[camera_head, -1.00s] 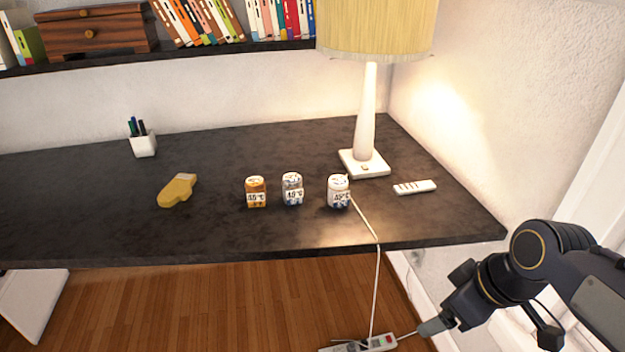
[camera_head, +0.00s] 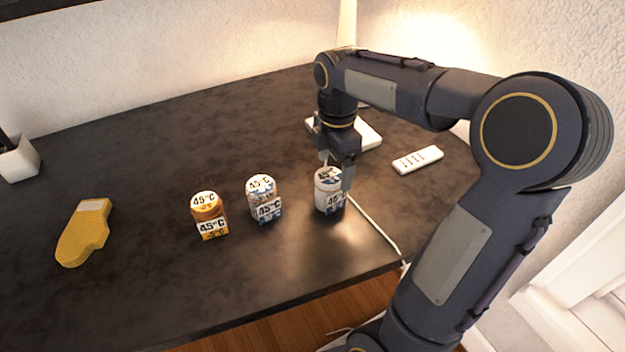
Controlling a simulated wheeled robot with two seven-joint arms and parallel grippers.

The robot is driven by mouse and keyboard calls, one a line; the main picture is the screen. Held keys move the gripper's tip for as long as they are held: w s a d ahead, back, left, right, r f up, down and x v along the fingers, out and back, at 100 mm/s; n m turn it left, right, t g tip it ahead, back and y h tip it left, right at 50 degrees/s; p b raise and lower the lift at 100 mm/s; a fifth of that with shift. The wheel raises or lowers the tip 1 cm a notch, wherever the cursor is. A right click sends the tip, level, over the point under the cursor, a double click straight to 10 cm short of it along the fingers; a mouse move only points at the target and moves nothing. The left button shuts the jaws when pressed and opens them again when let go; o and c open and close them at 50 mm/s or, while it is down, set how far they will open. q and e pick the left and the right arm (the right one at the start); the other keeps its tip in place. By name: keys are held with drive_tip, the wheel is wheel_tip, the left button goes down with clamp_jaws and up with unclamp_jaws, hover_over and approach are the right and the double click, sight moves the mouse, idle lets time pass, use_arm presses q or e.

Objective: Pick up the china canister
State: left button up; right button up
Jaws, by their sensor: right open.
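The left one is orange (camera_head: 209,215), the middle one is white with blue and brownish patterning (camera_head: 264,198), and the right one is white with blue (camera_head: 327,201). The right one looks most like china. My right gripper (camera_head: 337,172) points down at the top of the right canister, open, with a finger on either side of its lid. Whether the fingers touch it I cannot tell. My left gripper is out of view.
The lamp's white base (camera_head: 367,133) stands just behind my gripper, partly hidden. A white remote (camera_head: 417,160) lies to the right, and a cord (camera_head: 375,222) runs close by the right canister. A yellow object (camera_head: 83,233) and a white pen cup (camera_head: 18,160) are at left.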

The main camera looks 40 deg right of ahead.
sight(328, 188)
drive_tip(key=f, duration=0.4)
drive_tip(key=a+f+b, duration=0.1)
drive_tip(key=f, duration=0.2)
drive_tip(key=shift+w, duration=0.15)
drive_tip(key=c, duration=1.2)
